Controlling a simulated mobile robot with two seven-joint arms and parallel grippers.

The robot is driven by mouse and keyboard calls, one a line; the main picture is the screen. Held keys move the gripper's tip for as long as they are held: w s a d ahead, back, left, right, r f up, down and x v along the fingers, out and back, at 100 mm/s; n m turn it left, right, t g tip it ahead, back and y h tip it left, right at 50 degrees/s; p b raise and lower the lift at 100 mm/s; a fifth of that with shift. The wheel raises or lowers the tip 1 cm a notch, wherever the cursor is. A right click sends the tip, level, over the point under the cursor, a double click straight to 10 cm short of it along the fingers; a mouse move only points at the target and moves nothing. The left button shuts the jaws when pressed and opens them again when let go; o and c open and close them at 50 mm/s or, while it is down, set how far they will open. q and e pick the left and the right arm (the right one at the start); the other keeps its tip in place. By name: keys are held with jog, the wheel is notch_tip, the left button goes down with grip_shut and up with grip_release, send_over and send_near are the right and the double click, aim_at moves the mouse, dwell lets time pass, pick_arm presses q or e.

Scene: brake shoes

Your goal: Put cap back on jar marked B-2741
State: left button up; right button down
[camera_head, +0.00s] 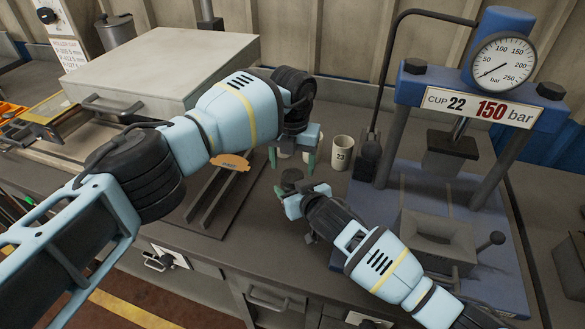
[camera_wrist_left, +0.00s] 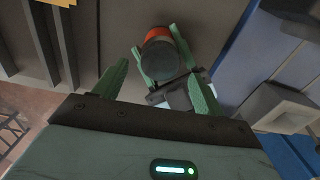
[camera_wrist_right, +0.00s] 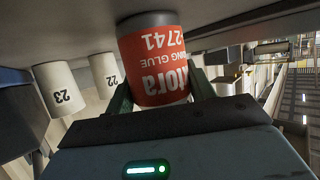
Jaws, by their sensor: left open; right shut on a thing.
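A jar (camera_wrist_right: 153,65) with a red label shows upside-down in the right wrist view; "2741" and "GLUE" are readable. My right gripper (camera_head: 298,190) is shut around the jar's side. In the left wrist view the jar has a dark round top (camera_wrist_left: 160,60); I cannot tell whether this is a cap or the jar's own top. My left gripper (camera_head: 291,158) is open and points down, close above and behind the jar in the head view. Its fingers (camera_wrist_left: 158,87) hold nothing visible. No separate loose cap is recognisable.
A white cup marked 23 (camera_head: 342,152) stands behind the jar; one marked 22 (camera_wrist_right: 105,74) is beside it. A blue press with a gauge (camera_head: 503,60) stands right. A large grey lidded box (camera_head: 165,65) and dark rails (camera_head: 212,198) lie left. The counter's front edge is near.

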aim_at(286, 190)
pick_arm(q)
jog(key=shift+r, duration=0.8)
jog(key=shift+c, duration=0.4)
jog(key=shift+r+n, duration=1.75)
jog(key=shift+n, duration=0.25)
jog(key=shift+f, duration=0.1)
jog(key=shift+f, duration=3.9)
jog(key=shift+c, duration=0.5)
